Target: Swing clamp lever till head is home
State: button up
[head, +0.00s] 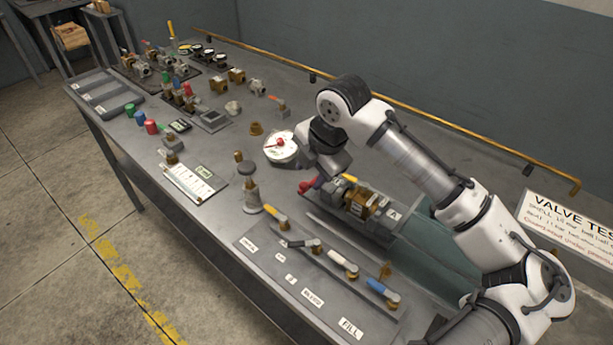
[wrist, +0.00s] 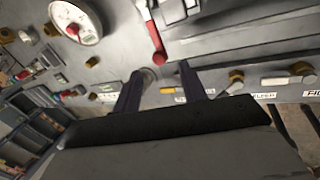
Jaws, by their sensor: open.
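The clamp lever with its red grip (head: 308,185) sticks out at the left end of the clamp fixture (head: 388,236). A brass valve (head: 357,204) with a yellow handle sits in the fixture. In the wrist view the red lever (wrist: 156,42) points toward my gripper (wrist: 160,74). The two dark fingers stand apart with nothing held, and the lever's tip is just beyond the gap between them. In the head view my gripper (head: 323,166) is just above the red grip, partly hidden by my wrist. The clamp head and its contact with the valve cannot be made out.
A round white gauge (head: 281,147) is left of my gripper. A panel (head: 290,262) with several small colored-handle valves lies in front of the fixture. A post with a round base (head: 251,197) stands to the left. A brass rail (head: 430,115) runs along the back.

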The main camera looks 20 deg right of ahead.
aim_at(305, 183)
jog(key=shift+p+x, duration=0.3)
jog(key=shift+x, duration=2.1)
grip_shut()
